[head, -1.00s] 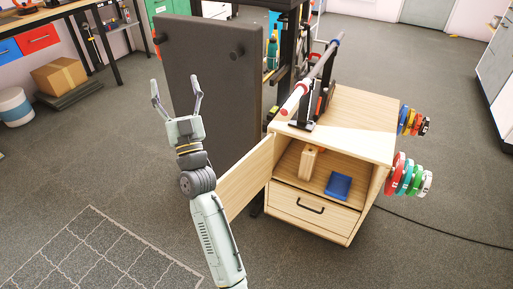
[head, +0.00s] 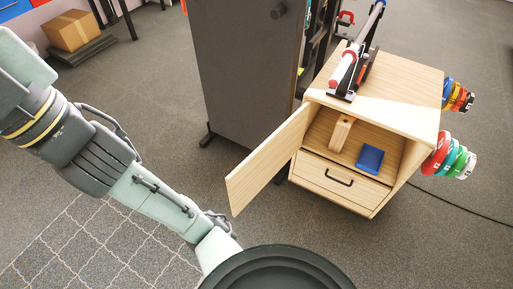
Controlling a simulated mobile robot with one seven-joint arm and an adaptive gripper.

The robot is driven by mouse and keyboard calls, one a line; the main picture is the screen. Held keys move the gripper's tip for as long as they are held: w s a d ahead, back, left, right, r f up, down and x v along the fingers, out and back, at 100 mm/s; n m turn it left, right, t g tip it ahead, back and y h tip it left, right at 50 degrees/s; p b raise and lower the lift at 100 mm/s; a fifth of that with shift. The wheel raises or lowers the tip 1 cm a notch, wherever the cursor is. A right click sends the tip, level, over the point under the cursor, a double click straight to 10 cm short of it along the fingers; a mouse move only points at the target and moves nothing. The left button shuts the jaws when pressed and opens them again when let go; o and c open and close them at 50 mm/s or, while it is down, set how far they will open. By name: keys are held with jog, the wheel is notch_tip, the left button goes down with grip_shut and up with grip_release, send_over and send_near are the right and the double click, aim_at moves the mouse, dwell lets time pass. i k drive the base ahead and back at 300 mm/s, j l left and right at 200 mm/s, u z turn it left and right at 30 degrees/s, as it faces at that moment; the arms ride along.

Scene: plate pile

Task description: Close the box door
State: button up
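The wooden box (head: 375,85) stands right of centre in the head view. Its door (head: 268,160) hangs wide open toward the left, hinged at the left side of the upper compartment. Inside the open compartment are a wooden block (head: 342,131) and a blue tray-like thing (head: 370,158). My arm reaches up to the left edge of the picture, left of the door and apart from it. My gripper's fingers are outside the frame.
A shut drawer (head: 340,184) with a black handle is under the compartment. A red and grey bar (head: 350,62) rests on top. Coloured discs (head: 450,157) stick out at right. A dark panel (head: 243,75) stands behind the door. The floor in front is clear.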

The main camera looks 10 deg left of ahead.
aim_at(246, 181)
jog(key=i+j, duration=0.15)
jog(key=j, duration=0.25)
jog(key=i+j, duration=0.2)
jog(key=j, duration=0.15)
jog(key=i+j, duration=0.15)
jog(key=j, duration=0.25)
jog(key=i+j, duration=0.15)
jog(key=j, duration=0.25)
jog(key=i+j, duration=0.15)
jog(key=j, duration=0.2)
jog(key=i+j, duration=0.2)
jog(key=j, duration=0.2)
jog(key=j+z, duration=0.15)
jog(key=z, duration=0.2)
jog(key=i+j+z, duration=0.1)
jog(key=z, duration=0.25)
jog(key=j+z, duration=0.35)
jog(key=l+z, duration=0.1)
jog(key=z, duration=0.45)
jog(key=k+j+z, duration=0.15)
jog(key=k+j, duration=0.25)
jog(key=j, duration=0.2)
jog(key=k+j+z, duration=0.1)
jog(key=k+j, duration=0.35)
jog(key=j, duration=0.15)
